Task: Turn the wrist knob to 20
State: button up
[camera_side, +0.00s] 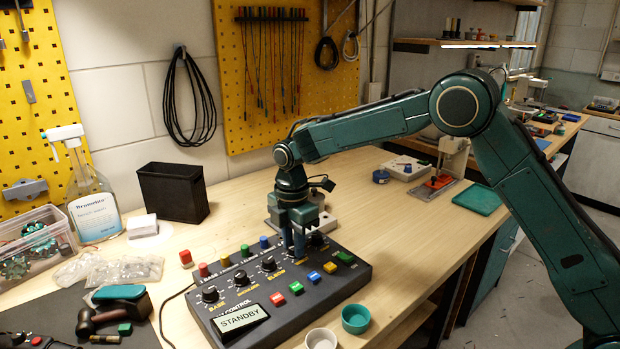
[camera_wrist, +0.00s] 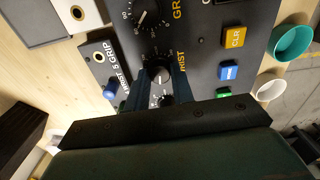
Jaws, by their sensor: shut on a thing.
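The control box (camera_side: 335,291) lies on the bench with a row of black dials. My gripper (camera_side: 297,250) points down over its right half. In the wrist view my gripper (camera_wrist: 161,80) is shut on the wrist knob (camera_wrist: 160,74), one dark finger on each side. The word WRIST is printed beside it. The fingers hide much of its scale, and I cannot read its setting. Another dial (camera_wrist: 145,14) with a white pointer lies further off, beside a label starting GR. In the side view the fingers hide the wrist knob. The box's display (camera_side: 240,318) reads STANDBY.
Coloured buttons, including a yellow one (camera_wrist: 233,37), run along the box's front. A teal cup (camera_side: 356,318) and a pale cup (camera_side: 321,339) stand by its front edge. Small grey boxes (camera_wrist: 38,18) lie behind it. A black bin (camera_side: 172,192) stands behind left.

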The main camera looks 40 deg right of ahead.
jog(key=shift+r+n, duration=0.1)
jog(key=shift+n, duration=2.2)
jog(key=o, duration=1)
notch_tip(320, 180, up, 14)
